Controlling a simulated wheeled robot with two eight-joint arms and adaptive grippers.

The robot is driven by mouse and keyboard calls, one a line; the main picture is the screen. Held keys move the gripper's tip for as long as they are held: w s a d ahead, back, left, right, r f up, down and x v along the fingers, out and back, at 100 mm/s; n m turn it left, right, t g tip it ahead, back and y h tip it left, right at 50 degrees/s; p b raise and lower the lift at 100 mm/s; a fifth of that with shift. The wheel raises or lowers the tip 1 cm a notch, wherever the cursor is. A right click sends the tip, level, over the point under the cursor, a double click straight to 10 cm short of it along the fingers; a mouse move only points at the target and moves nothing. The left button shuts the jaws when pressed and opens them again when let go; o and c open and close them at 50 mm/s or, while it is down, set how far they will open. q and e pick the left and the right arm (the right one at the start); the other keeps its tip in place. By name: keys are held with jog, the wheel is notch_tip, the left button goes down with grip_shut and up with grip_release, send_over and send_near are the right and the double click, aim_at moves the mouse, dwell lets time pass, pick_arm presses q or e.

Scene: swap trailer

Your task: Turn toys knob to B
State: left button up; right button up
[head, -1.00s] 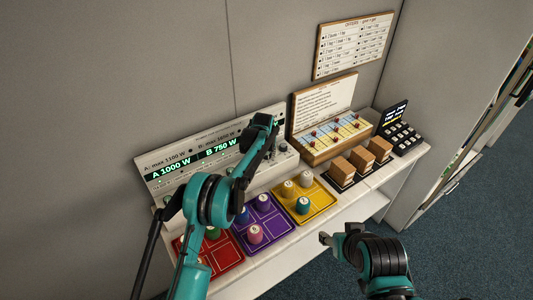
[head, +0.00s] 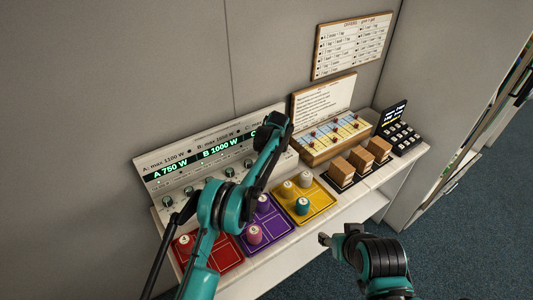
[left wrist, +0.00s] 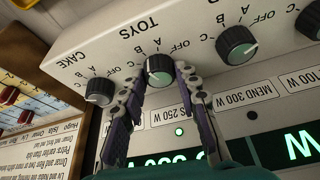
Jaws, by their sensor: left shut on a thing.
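In the left wrist view, which is upside down, the toys knob (left wrist: 158,70) is a dark, round knob with a pale rim, under the TOYS label and marked 250 W. My left gripper (left wrist: 162,79) is shut on it, one finger on each side. Its pointer is too small to read surely. In the head view, the panel display (head: 195,157) reads A 750 W and B 1000 W; my left arm hides the C reading and the toys knob. My right gripper (head: 325,239) hangs in front of the counter, away from the panel, its jaws too small to read.
The cake knob (left wrist: 98,91) and the mend knob (left wrist: 236,45) flank the toys knob closely. Red (head: 226,258), purple (head: 282,222) and yellow (head: 322,202) trays with pegs lie before the panel. A wooden board (head: 330,140) with red pegs stands to the right.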

dwell(0.3)
pick_arm(q)
jog(key=o, duration=1.2)
jog(key=shift+c, duration=0.2)
jog(key=v, duration=1.2)
jog(key=shift+s, duration=0.1)
